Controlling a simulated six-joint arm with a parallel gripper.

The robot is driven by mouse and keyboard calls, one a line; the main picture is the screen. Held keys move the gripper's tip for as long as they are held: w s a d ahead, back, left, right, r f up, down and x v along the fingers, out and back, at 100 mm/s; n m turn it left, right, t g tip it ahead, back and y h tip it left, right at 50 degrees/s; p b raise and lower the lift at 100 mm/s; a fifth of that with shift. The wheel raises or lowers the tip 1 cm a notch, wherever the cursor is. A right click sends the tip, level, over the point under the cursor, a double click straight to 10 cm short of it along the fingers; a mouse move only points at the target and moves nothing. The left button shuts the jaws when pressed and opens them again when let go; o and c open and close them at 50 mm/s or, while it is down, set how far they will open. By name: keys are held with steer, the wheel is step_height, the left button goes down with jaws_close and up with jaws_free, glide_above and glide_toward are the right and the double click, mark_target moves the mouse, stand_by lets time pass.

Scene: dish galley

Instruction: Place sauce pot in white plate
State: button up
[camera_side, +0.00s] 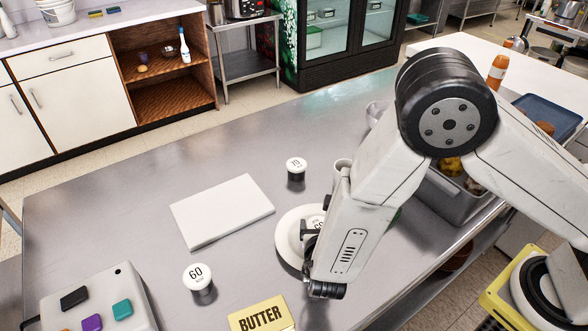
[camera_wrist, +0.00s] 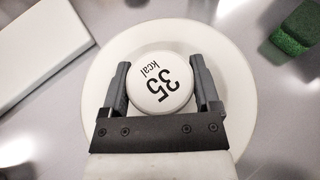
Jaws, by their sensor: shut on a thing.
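A round sauce pot with a white lid marked "35 kcal" (camera_wrist: 160,95) is between the two fingers of my gripper (camera_wrist: 160,66), which is shut on it. In the wrist view the pot is over the inner part of the white plate (camera_wrist: 101,72). In the side view the plate (camera_side: 285,238) lies on the grey metal table, partly hidden by my arm. The pot's lid (camera_side: 318,223) shows only in part there, beside my gripper (camera_side: 310,232). I cannot tell whether the pot's base touches the plate.
A pot marked "10" (camera_side: 296,164) and one marked "60" (camera_side: 196,273) stand on the table. A white board (camera_side: 222,210) lies left of the plate, a butter box (camera_side: 262,316) in front. A green block (camera_wrist: 297,30) and grey bin (camera_side: 435,198) are to the right.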

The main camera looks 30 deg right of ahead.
steer(key=shift+f, duration=0.35)
steer(key=o, duration=1.1)
steer(key=shift+r, duration=0.15)
steer(key=shift+v, duration=6)
